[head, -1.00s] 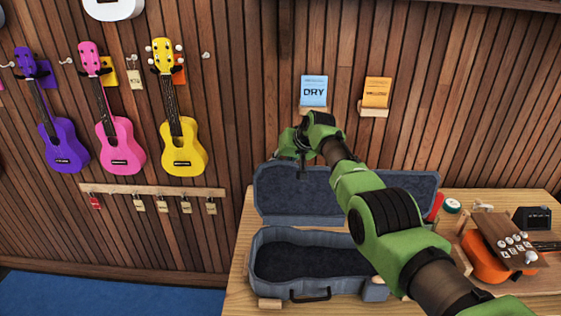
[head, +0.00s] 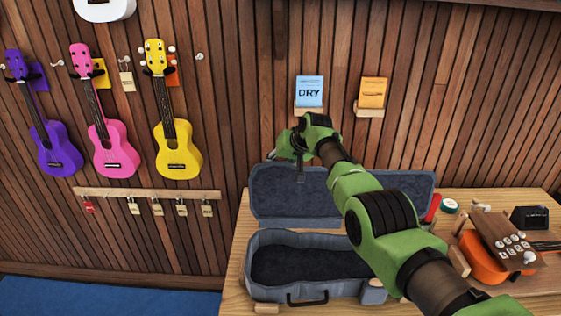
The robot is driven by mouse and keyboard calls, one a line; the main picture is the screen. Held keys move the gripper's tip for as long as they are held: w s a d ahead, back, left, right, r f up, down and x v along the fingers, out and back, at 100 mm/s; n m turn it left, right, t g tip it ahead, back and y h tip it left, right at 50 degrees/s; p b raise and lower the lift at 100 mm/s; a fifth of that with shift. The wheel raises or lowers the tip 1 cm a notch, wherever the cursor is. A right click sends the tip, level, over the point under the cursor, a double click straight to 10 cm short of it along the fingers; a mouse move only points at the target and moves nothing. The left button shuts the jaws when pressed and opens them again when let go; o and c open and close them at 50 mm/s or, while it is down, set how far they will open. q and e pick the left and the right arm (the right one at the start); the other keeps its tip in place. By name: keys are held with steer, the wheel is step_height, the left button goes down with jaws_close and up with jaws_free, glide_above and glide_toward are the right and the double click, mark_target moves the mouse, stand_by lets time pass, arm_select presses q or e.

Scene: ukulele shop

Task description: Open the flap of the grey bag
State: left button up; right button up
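The grey bag (head: 262,292) is a hard-looking ukulele case on the wooden table, with a dark, empty inside. Its flap (head: 272,200) stands raised at the back, leaning toward the wall, so the bag is open. My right arm comes in from the lower right and crosses in front of the flap and the bag's right end, hiding parts of both. My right gripper (head: 292,158) is at the flap's top edge, left of its middle. Its fingers are small and dark here, and I cannot tell whether they are apart or touch the flap. My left gripper is not in view.
An orange ukulele (head: 481,262) with a brown block on it, a green-rimmed roll (head: 450,206) and a black box (head: 530,218) crowd the table's right. Ukuleles hang on the left wall.

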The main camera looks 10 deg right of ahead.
steer(key=shift+s+a+r, duration=0.15)
steer(key=shift+s+r, duration=0.3)
steer(key=shift+s, duration=0.1)
steer(key=v, duration=1)
steer(key=shift+d+r, duration=0.25)
steer(key=shift+d, duration=0.25)
